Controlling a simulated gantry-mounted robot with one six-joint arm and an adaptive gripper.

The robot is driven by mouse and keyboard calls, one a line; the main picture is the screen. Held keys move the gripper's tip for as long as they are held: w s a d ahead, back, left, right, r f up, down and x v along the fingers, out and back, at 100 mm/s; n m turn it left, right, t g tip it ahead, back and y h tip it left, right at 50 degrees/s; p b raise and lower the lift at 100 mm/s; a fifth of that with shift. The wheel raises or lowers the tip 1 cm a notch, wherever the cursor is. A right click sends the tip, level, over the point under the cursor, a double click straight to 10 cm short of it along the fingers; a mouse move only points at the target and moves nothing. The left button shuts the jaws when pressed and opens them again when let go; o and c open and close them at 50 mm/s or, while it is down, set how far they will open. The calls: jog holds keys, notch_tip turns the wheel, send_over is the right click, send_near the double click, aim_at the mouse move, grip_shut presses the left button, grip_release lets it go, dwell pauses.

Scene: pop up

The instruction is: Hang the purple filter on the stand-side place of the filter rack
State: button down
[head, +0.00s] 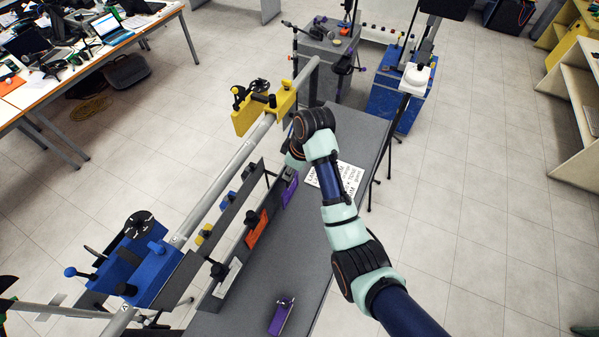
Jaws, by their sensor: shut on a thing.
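The filter rack (237,249) is a long dark grey rail along the left side of the grey table. An orange filter (257,230) hangs about midway along it, and a whitish piece (228,275) is at its near end. A purple filter (290,191) is upright at the rack's far end, right below my gripper (289,174). My gripper is shut on this purple filter; its fingers are small and partly hidden by my wrist. I cannot tell whether the filter touches the rack. Another purple piece (281,318) with a dark knob lies on the table at the near end.
A round metal rail runs left of the rack, with a yellow clamp (263,108) at the far end and a blue clamp (136,262) at the near end. A printed white sheet (350,178) lies on the table beside my arm. The table's middle (300,255) is clear.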

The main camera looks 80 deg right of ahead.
jog(key=shift+w+d+f, duration=0.1)
jog(key=shift+w+f, duration=0.15)
jog(key=shift+w, duration=0.3)
jog(key=shift+w+d+f, duration=0.1)
jog(key=shift+w+f, duration=0.15)
jog(key=shift+w, duration=0.35)
jog(key=shift+w+d+f, duration=0.1)
jog(key=shift+w+f, duration=0.15)
jog(key=shift+w, duration=0.3)
jog(key=c, duration=0.9)
grip_release()
jog(key=shift+r, duration=0.1)
jog(key=v, duration=0.7)
jog(key=shift+s+r, duration=0.1)
jog(key=shift+r, duration=0.05)
